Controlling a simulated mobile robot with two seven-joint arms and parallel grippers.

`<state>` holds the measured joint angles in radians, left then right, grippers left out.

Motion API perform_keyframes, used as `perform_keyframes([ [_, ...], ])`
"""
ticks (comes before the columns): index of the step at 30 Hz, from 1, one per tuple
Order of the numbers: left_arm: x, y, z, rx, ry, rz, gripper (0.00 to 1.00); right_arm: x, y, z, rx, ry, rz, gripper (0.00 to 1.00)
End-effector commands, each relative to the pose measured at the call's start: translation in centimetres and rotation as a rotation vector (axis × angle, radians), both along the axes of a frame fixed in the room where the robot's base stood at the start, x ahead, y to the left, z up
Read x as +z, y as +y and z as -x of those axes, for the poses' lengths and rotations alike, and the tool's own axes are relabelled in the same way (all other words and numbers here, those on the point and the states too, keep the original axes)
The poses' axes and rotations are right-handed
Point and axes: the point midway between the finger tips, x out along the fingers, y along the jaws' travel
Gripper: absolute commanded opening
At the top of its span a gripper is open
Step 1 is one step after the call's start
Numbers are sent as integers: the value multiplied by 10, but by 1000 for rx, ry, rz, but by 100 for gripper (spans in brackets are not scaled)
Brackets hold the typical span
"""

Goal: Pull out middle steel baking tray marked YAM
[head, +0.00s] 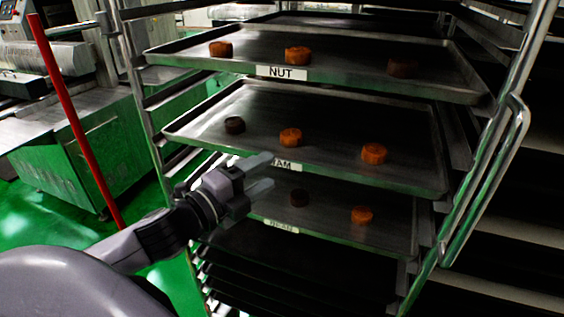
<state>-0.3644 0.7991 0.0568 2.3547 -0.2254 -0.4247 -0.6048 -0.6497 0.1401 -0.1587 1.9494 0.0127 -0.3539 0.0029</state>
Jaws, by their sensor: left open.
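The middle steel tray (340,173) lies in the rack with a white label (285,164) on its front edge. The label reads "AM" where it shows; its left end is hidden behind my gripper's finger. My left gripper (262,173) is open in front of the tray's front edge, beside the label. One finger lies at the height of the edge and the other below it; I cannot tell whether they touch the tray. My right gripper is not in view.
The NUT tray (370,79) is above, and a lower tray (330,236) with two cakes is close below. The rack's steel posts (497,130) and a bent handle (518,118) stand at the right. A red pole (75,120) and machines are at the left.

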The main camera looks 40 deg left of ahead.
Motion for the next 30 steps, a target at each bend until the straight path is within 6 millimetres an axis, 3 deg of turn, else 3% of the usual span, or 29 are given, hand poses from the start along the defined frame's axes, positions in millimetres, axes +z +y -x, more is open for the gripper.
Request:
perform_keyframes([
  [15,0,-8,-49,1,2,4,52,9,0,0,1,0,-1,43],
  [29,-1,-9,-57,0,4,3,52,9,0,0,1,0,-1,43],
  [30,-1,-9,-57,0,4,3,49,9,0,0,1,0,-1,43],
])
